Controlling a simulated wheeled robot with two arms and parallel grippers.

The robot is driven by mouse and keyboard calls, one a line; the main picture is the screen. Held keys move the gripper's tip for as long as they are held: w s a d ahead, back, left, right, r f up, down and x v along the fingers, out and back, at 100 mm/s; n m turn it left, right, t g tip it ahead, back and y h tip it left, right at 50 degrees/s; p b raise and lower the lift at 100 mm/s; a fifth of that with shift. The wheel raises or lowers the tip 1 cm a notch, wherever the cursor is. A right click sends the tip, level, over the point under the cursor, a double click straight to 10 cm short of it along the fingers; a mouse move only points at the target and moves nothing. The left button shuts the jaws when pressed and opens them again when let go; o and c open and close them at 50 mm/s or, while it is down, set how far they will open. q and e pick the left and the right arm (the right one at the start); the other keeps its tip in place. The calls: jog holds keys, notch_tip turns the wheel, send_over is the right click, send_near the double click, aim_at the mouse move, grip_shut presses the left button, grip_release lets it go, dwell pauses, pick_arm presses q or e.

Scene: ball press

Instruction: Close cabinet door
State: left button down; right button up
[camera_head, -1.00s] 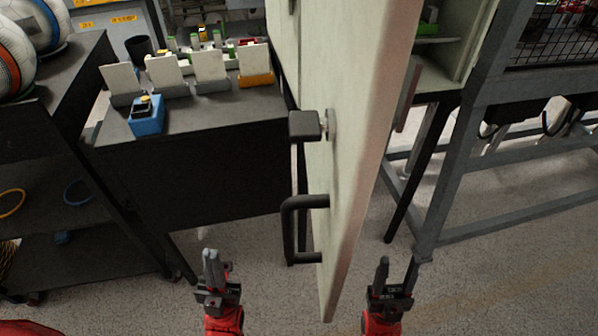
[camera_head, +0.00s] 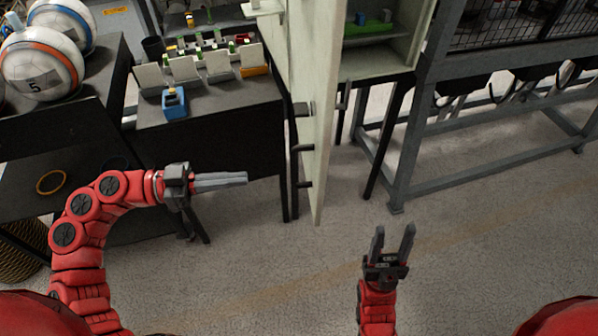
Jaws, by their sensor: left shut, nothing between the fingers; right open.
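The pale green cabinet door (camera_head: 318,150) stands open and points toward me, seen nearly edge-on. Dark handles (camera_head: 302,148) stick out from its left face. The cabinet (camera_head: 390,62) is behind it to the right, with its inside and a shelf visible. My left gripper (camera_head: 244,179) is shut and empty, pointing right, on the left side of the door and apart from it in the picture. My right gripper (camera_head: 394,232) is open and empty, pointing away from me, to the right of the door's lower edge and apart from it.
A dark table (camera_head: 215,128) with white cards, a blue holder (camera_head: 174,104) and small parts stands left of the door. A dark shelf at far left holds balls (camera_head: 42,64). A grey metal frame (camera_head: 412,130) stands at the right. The floor between my grippers is clear.

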pick_arm(q)
jog(key=p, duration=0.3)
send_near(316, 171)
jog(key=d, duration=0.2)
jog(key=w+d, duration=0.1)
jog(key=d, duration=0.2)
jog(key=shift+d, duration=0.15)
jog(key=shift+d+f, duration=0.15)
jog(key=shift+d, duration=0.55)
jog(key=shift+w, duration=0.15)
